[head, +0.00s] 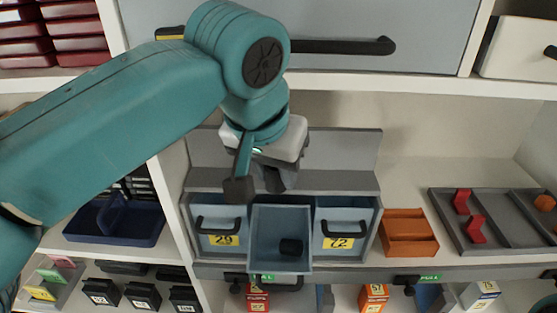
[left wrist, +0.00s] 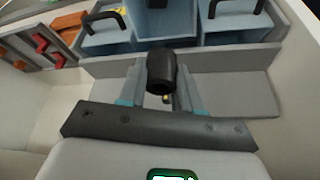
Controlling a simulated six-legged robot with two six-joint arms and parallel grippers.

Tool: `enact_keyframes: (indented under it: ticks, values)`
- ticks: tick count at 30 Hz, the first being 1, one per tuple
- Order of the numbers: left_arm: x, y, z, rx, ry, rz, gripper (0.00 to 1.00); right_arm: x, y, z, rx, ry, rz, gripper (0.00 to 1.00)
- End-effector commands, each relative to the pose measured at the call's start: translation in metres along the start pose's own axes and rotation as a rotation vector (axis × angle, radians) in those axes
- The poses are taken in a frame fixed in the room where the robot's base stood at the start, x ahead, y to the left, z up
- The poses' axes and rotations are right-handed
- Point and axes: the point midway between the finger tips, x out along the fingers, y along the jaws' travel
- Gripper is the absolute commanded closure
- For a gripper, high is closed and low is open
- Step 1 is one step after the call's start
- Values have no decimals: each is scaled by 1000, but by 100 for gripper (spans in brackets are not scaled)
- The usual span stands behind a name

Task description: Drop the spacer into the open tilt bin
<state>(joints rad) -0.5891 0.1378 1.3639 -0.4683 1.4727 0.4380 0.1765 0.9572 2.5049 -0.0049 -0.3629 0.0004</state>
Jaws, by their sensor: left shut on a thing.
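My left gripper (head: 272,182) is above and behind the middle bin, pointing down in front of the unit's grey back panel. In the left wrist view it is shut on the spacer (left wrist: 161,70), a black cylinder with a hole in its end, between the fingertips. In the head view the fingers partly hide the held piece. The open tilt bin (head: 265,223), blue-grey, stands tilted out between two shut bins; it also shows in the left wrist view (left wrist: 150,24). A similar black cylinder (head: 291,247) lies inside it near the front. My right gripper is not in view.
Shut bins labelled 29 (head: 219,222) and 72 (head: 342,225) flank the open bin. An orange tray (head: 408,236) and a grey divided tray (head: 450,235) with red pieces stand to the right. A dark blue tray (head: 85,228) is left. A shelf edge (head: 400,84) runs above.

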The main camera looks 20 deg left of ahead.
Motion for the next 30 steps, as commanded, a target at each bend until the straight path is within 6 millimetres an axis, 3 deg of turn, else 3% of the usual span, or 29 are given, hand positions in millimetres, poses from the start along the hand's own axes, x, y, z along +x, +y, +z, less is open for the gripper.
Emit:
enact_keyframes:
  ticks: [7,10,23,24,26,30]
  values:
    - [30,0,13,0,-2,0,95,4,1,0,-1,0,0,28]
    - [44,0,18,0,-1,0,95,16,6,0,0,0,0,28]
    - [49,0,17,-1,0,0,95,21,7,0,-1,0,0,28]
    - [49,0,17,-1,0,0,57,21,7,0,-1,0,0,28]
    - [49,0,17,-1,0,0,37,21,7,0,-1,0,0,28]
    - [49,0,17,-1,-1,0,37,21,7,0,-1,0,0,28]
